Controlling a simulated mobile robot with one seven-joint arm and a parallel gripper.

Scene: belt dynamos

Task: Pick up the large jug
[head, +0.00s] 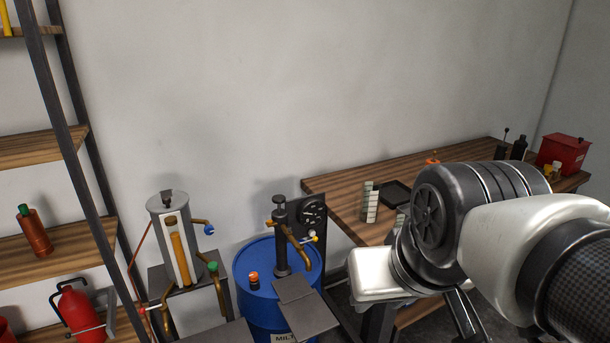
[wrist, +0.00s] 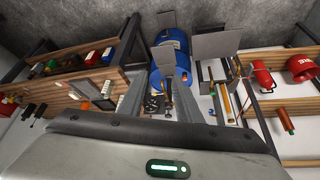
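I cannot tell for sure which thing is the large jug. The nearest match is a red rounded vessel (head: 78,308) with a dark handle, low at the left in the head view. It also shows at the right in the wrist view (wrist: 263,76). My gripper (wrist: 160,85) is open and empty in the wrist view, its two grey fingers apart and pointing toward the blue drum. It is well away from the red vessel. In the head view, my arm fills the lower right and the fingers are mostly hidden.
A blue drum (head: 245,277) with a pump stands at the bottom middle. A metal cylinder apparatus (head: 168,235) stands left of it. A wooden shelf (head: 40,250) with a brown bottle (head: 35,231) is at left. A wooden table (head: 340,180) holds a red box (head: 562,153).

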